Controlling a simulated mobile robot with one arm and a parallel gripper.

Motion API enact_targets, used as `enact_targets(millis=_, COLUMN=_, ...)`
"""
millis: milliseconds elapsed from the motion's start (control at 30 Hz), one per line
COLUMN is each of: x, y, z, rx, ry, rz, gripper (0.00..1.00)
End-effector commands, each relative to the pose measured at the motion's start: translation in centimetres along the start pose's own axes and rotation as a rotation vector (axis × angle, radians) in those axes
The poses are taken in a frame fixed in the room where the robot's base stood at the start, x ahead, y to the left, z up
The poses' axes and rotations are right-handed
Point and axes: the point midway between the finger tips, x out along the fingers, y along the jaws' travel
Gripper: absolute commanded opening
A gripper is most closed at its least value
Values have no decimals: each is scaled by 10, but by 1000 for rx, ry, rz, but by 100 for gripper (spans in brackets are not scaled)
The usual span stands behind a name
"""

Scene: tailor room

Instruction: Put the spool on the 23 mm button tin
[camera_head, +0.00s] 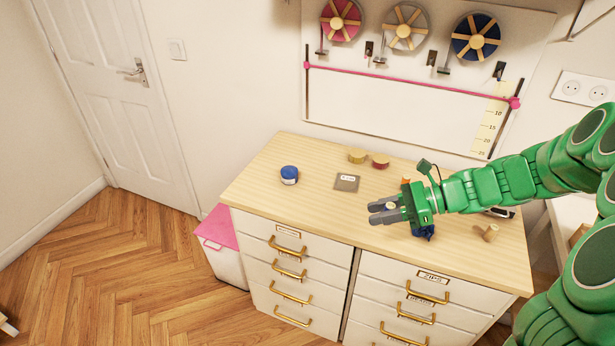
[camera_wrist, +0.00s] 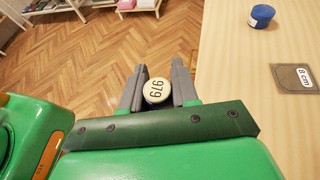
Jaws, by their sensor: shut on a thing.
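My gripper (camera_head: 384,212) is over the dresser top, shut on a small round spool. In the wrist view the spool's pale end, marked 979 (camera_wrist: 157,91), shows between the two grey fingers (camera_wrist: 157,88). A blue round tin (camera_head: 289,175) with a pale label stands on the left of the dresser top, apart from the gripper; it also shows in the wrist view (camera_wrist: 262,16). A yellow round tin (camera_head: 357,155) and a red one (camera_head: 380,162) stand near the back edge. No tin size is readable, so I cannot tell which is the 23 mm tin.
A grey card (camera_head: 347,182) lies on the dresser top (camera_head: 310,210); it reads 8 cm in the wrist view (camera_wrist: 294,78). A dark blue thing (camera_head: 425,232) is partly hidden below my gripper. A wooden piece (camera_head: 490,233) stands right. The left front is clear.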

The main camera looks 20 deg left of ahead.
Motion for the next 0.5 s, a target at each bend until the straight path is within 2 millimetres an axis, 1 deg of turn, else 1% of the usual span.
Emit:
enact_targets(millis=267, x=39, y=-46, z=23, rx=-3, ry=18, rz=-11, gripper=1)
enact_targets(millis=500, x=81, y=-85, z=50, rx=1, ry=20, rz=-24, gripper=1)
